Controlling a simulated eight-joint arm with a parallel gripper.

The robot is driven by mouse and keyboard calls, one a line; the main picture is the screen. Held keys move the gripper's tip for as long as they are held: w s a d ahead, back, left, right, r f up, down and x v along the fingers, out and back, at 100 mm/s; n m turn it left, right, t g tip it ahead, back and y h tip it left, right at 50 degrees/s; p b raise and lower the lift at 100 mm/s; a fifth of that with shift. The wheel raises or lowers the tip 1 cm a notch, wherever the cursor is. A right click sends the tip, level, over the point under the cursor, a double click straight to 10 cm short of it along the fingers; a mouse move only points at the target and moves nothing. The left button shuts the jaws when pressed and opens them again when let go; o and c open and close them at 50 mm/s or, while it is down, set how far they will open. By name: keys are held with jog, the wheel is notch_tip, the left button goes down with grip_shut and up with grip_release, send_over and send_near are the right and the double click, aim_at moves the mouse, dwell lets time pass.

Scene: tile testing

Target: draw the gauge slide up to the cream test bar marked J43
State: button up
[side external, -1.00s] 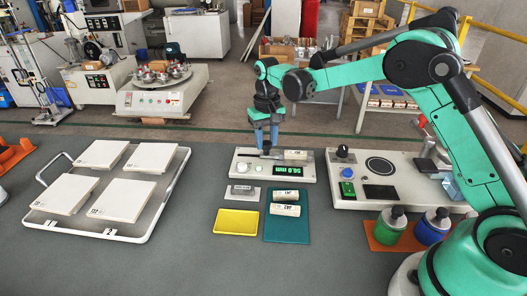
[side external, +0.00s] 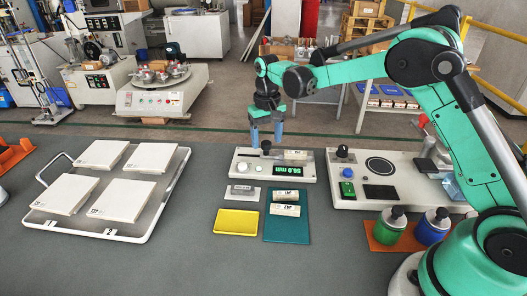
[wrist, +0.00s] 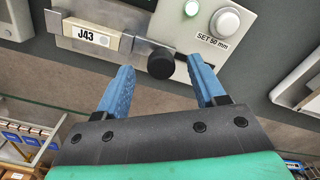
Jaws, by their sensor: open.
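The cream test bar marked J43 (wrist: 88,36) lies in the gauge, between a fixed metal stop and the slide's jaw (wrist: 127,44). The jaw appears to touch the bar's end. The slide's black knob (wrist: 161,66) stands at the gauge's near edge in the wrist view; it also shows in the side view (side external: 266,146). My gripper (wrist: 160,64) is open, its blue fingers spread on either side of the knob, apart from it. In the side view my gripper (side external: 266,143) hangs just above the gauge. The bar (side external: 296,155) shows there behind the green display (side external: 291,170).
Two cream bars lie on a teal mat (side external: 287,232), beside a yellow mat (side external: 236,222) and a small grey block (side external: 241,191). A white rack (side external: 140,238) of tiles stands left. A control panel (side external: 345,201) and bottles stand right.

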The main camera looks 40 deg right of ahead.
aim_at(267, 144)
jog(key=shift+r, duration=2.75)
jog(key=shift+s+a+r, duration=0.1)
jog(key=shift+s+r, duration=0.15)
jog(key=shift+r, duration=0.15)
jog(key=s+a+r+n+t, duration=0.1)
jog(key=s+t, duration=0.2)
jog(key=s, duration=0.5)
jog(key=s+a+r+n+t, duration=0.1)
jog(key=s+t, duration=0.3)
jog(key=s, duration=0.5)
jog(key=shift+a+r+n, duration=0.3)
jog(key=shift+a+n, duration=0.2)
jog(key=shift+a, duration=0.05)
